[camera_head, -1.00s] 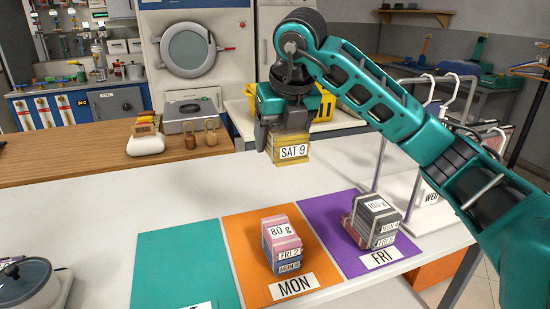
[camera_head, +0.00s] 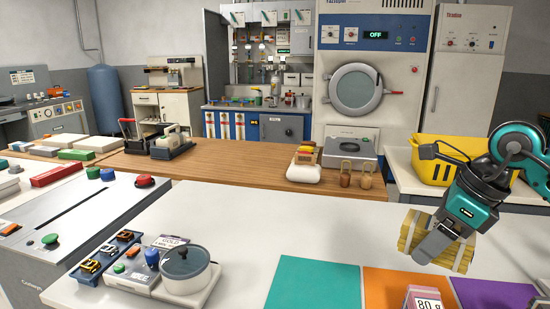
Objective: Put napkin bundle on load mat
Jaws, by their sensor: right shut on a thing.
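My right gripper (camera_head: 432,250) is shut on a yellow napkin bundle (camera_head: 408,232) and holds it up over the white table near the far edges of the mats. The gripper covers the middle of the bundle, and its label does not show now. A teal mat (camera_head: 312,285), an orange mat (camera_head: 385,290) and a purple mat (camera_head: 500,292) lie side by side at the bottom, cut off by the picture edge. A pink bundle marked 80 g (camera_head: 424,297) sits on the orange mat. My left gripper is not in view.
The visible teal mat is bare. A pot (camera_head: 187,270) stands on a device left of it. A wooden counter (camera_head: 230,172) lies behind with a white scale-like item and two small brown weights (camera_head: 366,180). A yellow basket (camera_head: 440,160) stands behind my right gripper.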

